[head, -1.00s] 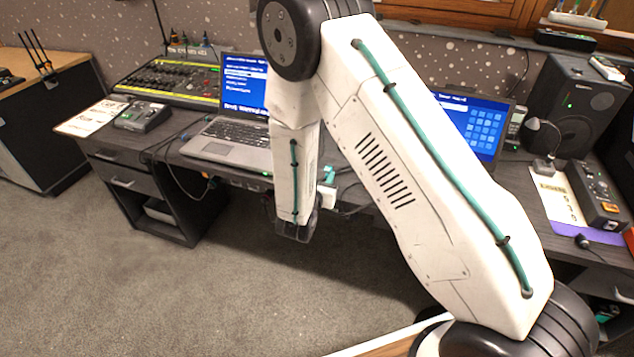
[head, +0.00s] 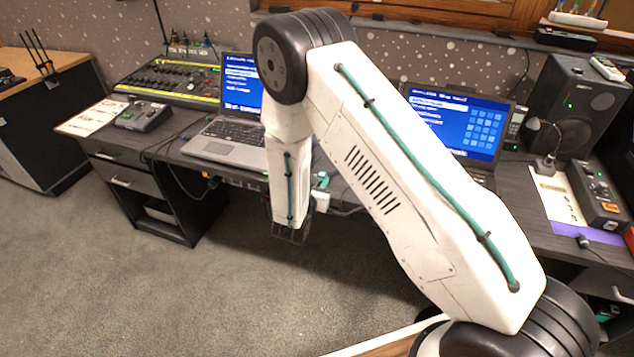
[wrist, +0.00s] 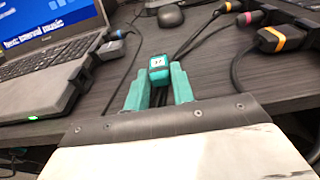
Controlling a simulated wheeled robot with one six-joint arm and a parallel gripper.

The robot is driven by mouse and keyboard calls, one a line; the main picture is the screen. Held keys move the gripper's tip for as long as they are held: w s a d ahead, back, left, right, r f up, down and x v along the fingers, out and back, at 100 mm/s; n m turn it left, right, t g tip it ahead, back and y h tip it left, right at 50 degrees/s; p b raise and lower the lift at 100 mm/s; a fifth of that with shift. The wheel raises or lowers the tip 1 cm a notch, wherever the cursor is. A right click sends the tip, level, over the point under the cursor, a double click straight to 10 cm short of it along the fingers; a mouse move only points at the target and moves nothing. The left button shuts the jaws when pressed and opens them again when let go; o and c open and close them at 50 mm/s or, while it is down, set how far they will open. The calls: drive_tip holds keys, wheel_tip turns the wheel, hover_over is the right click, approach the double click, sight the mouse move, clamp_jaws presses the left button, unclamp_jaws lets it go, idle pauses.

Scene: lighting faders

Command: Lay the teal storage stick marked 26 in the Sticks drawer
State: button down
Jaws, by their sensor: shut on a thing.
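In the wrist view my gripper (wrist: 159,78) has its two teal fingers closed on a small teal storage stick (wrist: 159,72). The stick has a dark-framed white label facing the camera; its digits are too small to read surely. Stick and fingers are over the dark desk top, beside the left laptop; I cannot tell whether the stick touches the desk. In the head view my arm mostly hides the gripper, and only a teal bit (head: 322,180) shows at the desk's front edge. No drawer marked Sticks can be made out.
The left laptop (head: 225,140) and a dark drawer unit (head: 125,180) are at left. In the wrist view, cables with coloured bands, one orange (wrist: 282,38), lie to the right and a mouse (wrist: 170,17) beyond. The right laptop (head: 455,125) stands behind my arm. Carpet in front is clear.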

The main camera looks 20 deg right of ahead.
drive_tip(key=shift+s+f, duration=0.1)
drive_tip(key=shift+f, duration=0.25)
drive_tip(key=c, duration=1.2)
unclamp_jaws()
drive_tip(key=shift+f, duration=0.15)
drive_tip(key=shift+s, duration=0.15)
drive_tip(key=shift+d, duration=0.2)
drive_tip(key=shift+r, duration=0.2)
drive_tip(key=shift+s+a+r, duration=0.15)
drive_tip(key=shift+s+r, duration=0.05)
drive_tip(key=shift+s, duration=0.05)
drive_tip(key=v, duration=1.1)
drive_tip(key=shift+a+r, duration=0.3)
drive_tip(key=shift+r, duration=0.15)
